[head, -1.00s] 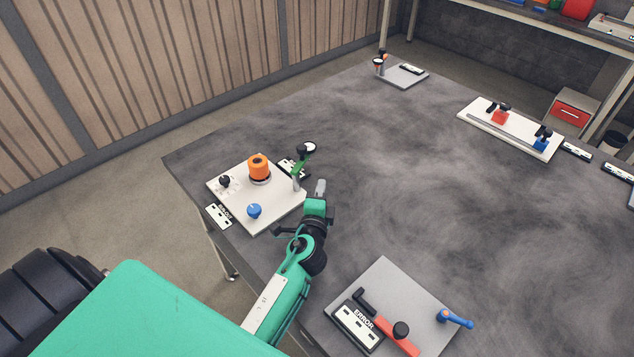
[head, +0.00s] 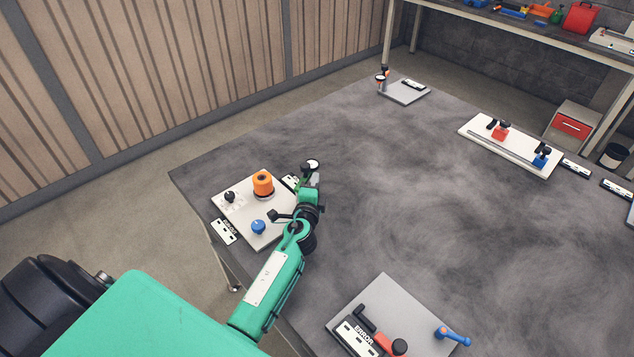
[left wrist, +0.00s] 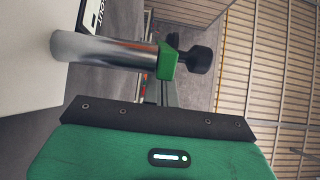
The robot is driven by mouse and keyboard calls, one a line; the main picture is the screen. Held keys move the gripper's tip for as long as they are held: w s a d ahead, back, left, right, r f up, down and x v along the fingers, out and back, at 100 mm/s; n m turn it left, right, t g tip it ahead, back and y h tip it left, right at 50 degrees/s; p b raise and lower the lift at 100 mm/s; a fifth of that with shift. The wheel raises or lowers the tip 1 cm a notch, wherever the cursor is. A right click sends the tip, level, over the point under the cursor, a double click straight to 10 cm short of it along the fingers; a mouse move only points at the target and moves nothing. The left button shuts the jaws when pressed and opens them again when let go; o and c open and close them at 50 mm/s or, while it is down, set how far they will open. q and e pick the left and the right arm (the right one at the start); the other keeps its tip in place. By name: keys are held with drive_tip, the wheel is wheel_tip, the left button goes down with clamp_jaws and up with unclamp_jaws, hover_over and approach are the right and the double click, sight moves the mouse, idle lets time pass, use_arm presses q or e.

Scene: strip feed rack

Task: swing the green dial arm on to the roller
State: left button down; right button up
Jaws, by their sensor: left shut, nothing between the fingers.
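The orange roller (head: 263,184) stands upright on a white board (head: 240,216) at the table's left corner. The green dial arm (head: 304,182) with its round dial (head: 312,165) is at the board's right edge, apart from the roller and partly hidden by my gripper. My left gripper (head: 316,181) is shut and empty, close beside the dial arm on its right; I cannot tell if they touch. The left wrist view shows a metal post (left wrist: 105,50) with a green clamp (left wrist: 167,61) and black knob (left wrist: 200,59); the fingertips cannot be made out there.
A blue knob (head: 258,227) and a black knob (head: 229,197) stand on the same board. A grey plate (head: 400,310) with a red lever and a blue handle (head: 452,335) lies near the front. The middle of the table is clear.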

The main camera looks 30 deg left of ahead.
use_arm(q)
drive_tip(key=shift+w+a+n+y+b, duration=0.1)
drive_tip(key=shift+n+y+b, duration=0.2)
drive_tip(key=shift+y+b, duration=0.25)
drive_tip(key=shift+g+y+b, duration=0.25)
drive_tip(key=shift+g+b, duration=0.05)
drive_tip(key=n+y+b, duration=0.1)
drive_tip(key=n+g+y+b, duration=0.1)
drive_tip(key=b, duration=0.1)
drive_tip(key=shift+w+a+f, duration=0.2)
drive_tip(key=shift+a, duration=0.15)
drive_tip(key=shift+w+a+r+y+b, duration=0.1)
drive_tip(key=shift+a+y+b, duration=0.2)
drive_tip(key=shift+b, duration=0.2)
drive_tip(key=shift+a+r, duration=0.15)
drive_tip(key=shift+a, duration=0.2)
drive_tip(key=shift+b, duration=0.3)
